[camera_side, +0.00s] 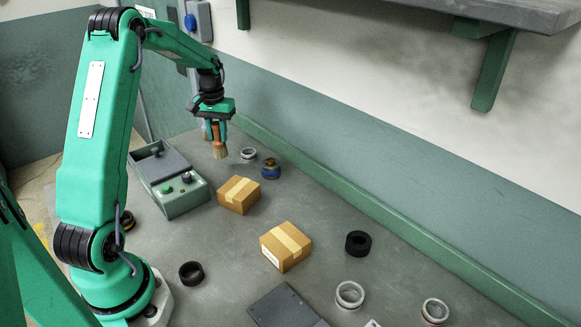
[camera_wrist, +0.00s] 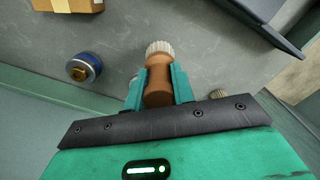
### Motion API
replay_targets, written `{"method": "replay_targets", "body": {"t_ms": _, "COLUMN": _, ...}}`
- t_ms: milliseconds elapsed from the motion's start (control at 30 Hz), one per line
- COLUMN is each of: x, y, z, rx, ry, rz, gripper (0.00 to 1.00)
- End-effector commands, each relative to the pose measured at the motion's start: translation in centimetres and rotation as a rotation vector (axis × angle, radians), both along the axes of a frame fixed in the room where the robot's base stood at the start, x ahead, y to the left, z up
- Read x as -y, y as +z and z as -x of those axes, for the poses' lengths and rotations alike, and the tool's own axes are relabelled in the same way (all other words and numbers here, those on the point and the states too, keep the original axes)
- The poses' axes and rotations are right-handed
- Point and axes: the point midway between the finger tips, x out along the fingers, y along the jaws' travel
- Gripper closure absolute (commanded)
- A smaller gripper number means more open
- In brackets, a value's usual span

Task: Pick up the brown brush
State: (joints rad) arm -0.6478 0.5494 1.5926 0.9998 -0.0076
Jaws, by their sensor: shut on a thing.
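The brown brush (camera_wrist: 158,78) is between the two fingers of my gripper (camera_wrist: 158,88) in the wrist view, with its pale bristles pointing away from the palm. In the side view the brush (camera_side: 219,150) hangs bristles down from my gripper (camera_side: 216,131), near the wall at the back. My gripper is shut on the brush handle. Whether the bristle tips touch the table cannot be told for sure. The upper part of the handle is hidden by the fingers.
A white ring (camera_side: 248,155) and a blue-and-brass part (camera_side: 270,168) stand close to the brush. A grey machine box (camera_side: 180,196) and two cardboard boxes (camera_side: 239,194) (camera_side: 286,246) lie nearer. Black and metal rings are scattered. A green ledge (camera_side: 330,187) runs along the wall.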

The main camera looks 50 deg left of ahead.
Motion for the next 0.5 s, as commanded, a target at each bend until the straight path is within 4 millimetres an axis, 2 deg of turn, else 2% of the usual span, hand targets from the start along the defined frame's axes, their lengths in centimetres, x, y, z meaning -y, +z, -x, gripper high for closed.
{"method": "replay_targets", "body": {"t_ms": 300, "x": 5.7, "y": 3.5, "z": -0.8, "rx": 0.002, "ry": -0.003, "rz": -0.001, "gripper": 1.0}}
{"method": "replay_targets", "body": {"t_ms": 500, "x": 8.4, "y": 5.1, "z": -1.1, "rx": 0.002, "ry": -0.002, "rz": -0.001, "gripper": 1.0}}
